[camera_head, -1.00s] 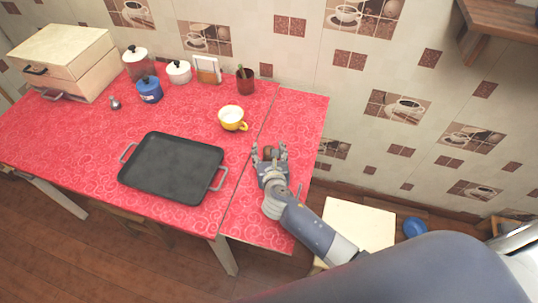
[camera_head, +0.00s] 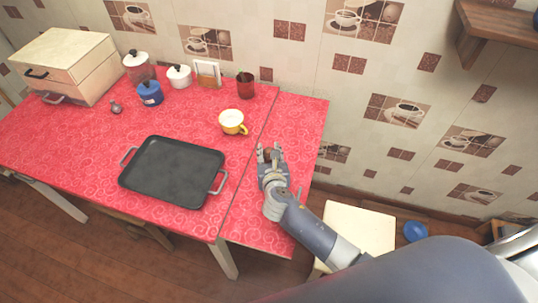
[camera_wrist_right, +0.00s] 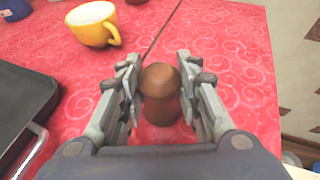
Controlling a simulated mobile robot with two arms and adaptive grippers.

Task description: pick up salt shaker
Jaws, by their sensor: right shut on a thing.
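A small brown shaker with a rounded top, which looks like the salt shaker (camera_wrist_right: 160,82), stands upright on the red oilcloth in the right wrist view. My right gripper (camera_wrist_right: 160,92) has one finger on each side of it and is shut on it. In the head view my right gripper (camera_head: 270,154) is low over the right part of the counter, and its fingers mostly hide the shaker. My left gripper is not in view.
A yellow cup (camera_head: 232,121) stands just behind and left of the gripper. A dark tray (camera_head: 172,172) lies to the left. A red cup (camera_head: 245,85), a blue pot (camera_head: 150,93) and a wooden box (camera_head: 62,58) stand farther back. The counter's right edge is close.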

